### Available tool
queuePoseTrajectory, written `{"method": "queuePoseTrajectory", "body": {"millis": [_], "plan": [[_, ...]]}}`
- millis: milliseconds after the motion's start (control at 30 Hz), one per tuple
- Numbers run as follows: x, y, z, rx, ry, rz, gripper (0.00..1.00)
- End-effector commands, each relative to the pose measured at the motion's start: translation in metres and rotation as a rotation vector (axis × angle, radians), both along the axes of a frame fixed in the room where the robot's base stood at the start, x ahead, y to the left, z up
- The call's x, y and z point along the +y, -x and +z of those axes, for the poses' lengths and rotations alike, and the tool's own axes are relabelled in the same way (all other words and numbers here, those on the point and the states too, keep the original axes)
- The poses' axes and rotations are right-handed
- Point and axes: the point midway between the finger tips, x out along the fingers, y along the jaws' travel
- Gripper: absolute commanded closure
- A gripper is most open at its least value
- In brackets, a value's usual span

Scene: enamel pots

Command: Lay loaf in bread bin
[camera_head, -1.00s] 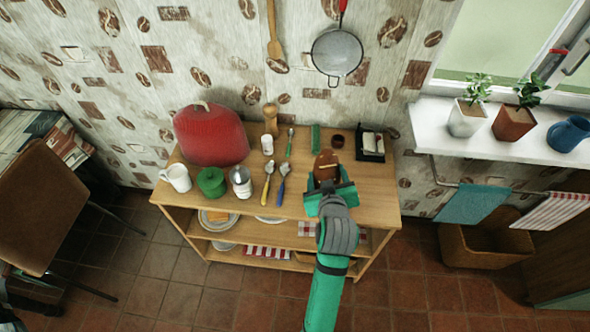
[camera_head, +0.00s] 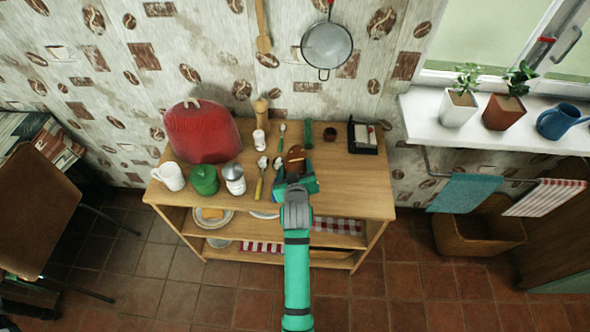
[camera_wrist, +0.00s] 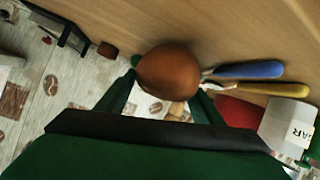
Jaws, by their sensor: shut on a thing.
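The brown loaf (camera_head: 294,158) is between the fingers of my gripper (camera_head: 295,180), which is shut on it over the front middle of the wooden shelf's top. In the wrist view the loaf (camera_wrist: 168,72) shows as a rounded brown shape between the green fingers. I cannot tell its exact height above the top. The red bread bin (camera_head: 200,132) stands at the back left of the top. It looks closed, with a pale handle on top. In the wrist view a small part of the red bin (camera_wrist: 238,112) shows behind the utensils.
On the shelf top (camera_head: 350,185), a white mug (camera_head: 168,177), green canister (camera_head: 204,180), white jar (camera_head: 234,180) and pepper mill (camera_head: 261,110) stand left of my gripper. Yellow-handled (camera_head: 260,184) and blue-handled utensils lie close by. A black tray (camera_head: 362,137) is at back right. The right front is clear.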

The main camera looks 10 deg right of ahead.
Motion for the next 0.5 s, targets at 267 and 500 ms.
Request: {"method": "queuePoseTrajectory", "body": {"millis": [267,500], "plan": [[0.0033,-0.0011,-0.0087,-0.004,0.001,0.005,0.73],[0.0043,-0.0009,-0.0114,-0.002,0.000,0.006,0.20]]}}
